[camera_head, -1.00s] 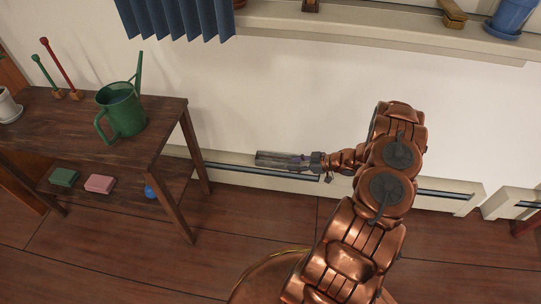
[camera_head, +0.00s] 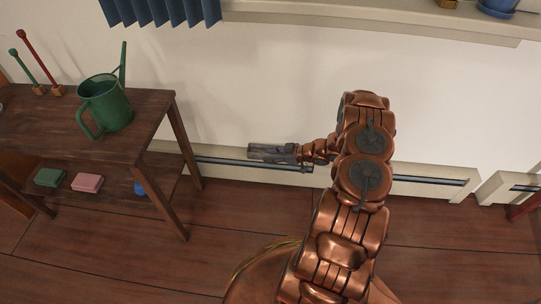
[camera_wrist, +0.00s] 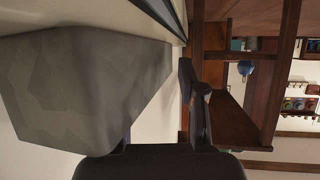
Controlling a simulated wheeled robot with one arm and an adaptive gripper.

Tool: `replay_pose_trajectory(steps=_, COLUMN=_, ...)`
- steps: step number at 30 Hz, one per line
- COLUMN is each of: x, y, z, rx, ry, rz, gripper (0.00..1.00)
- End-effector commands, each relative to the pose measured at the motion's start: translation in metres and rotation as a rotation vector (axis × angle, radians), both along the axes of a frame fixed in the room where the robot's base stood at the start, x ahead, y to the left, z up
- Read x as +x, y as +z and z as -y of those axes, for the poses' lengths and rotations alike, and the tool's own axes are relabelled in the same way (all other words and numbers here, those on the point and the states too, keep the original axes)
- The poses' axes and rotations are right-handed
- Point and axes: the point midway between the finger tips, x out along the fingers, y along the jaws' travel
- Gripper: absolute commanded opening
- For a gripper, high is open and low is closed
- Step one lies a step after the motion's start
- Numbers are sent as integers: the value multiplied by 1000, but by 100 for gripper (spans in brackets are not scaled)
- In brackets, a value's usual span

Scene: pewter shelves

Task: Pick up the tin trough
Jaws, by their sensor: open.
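A large grey, mottled, metal-looking form (camera_wrist: 85,85) fills the left of the wrist view, very close to the camera; it looks like the tin trough. It covers where my left finger would show. My gripper (camera_head: 268,153) points left in the head view, in front of the wall's low strip. It is open, with one dark finger (camera_wrist: 196,100) visible in the wrist view. I cannot tell whether the grey form touches a finger. In the head view I cannot make out a separate trough.
A dark wooden shelf table (camera_head: 150,112) stands at left with a green watering can (camera_head: 105,103) on top. Pink (camera_head: 87,182) and green (camera_head: 49,177) blocks and a blue ball (camera_head: 139,187) are below. A windowsill (camera_head: 370,22) runs above. Floor (camera_head: 110,245) in front is clear.

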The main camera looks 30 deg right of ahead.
Motion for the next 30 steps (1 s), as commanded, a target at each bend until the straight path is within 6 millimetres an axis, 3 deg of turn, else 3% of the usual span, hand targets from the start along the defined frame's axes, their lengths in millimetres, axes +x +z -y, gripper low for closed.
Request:
replay_pose_trajectory(steps=2, x=0, y=0, z=0, rx=0, ry=0, rz=0, gripper=40)
replay_pose_trajectory(steps=14, x=0, y=0, z=0, rx=0, ry=0, rz=0, gripper=0)
replay_pose_trajectory(steps=30, x=0, y=1, z=2, rx=0, ry=-3, rz=0, gripper=0)
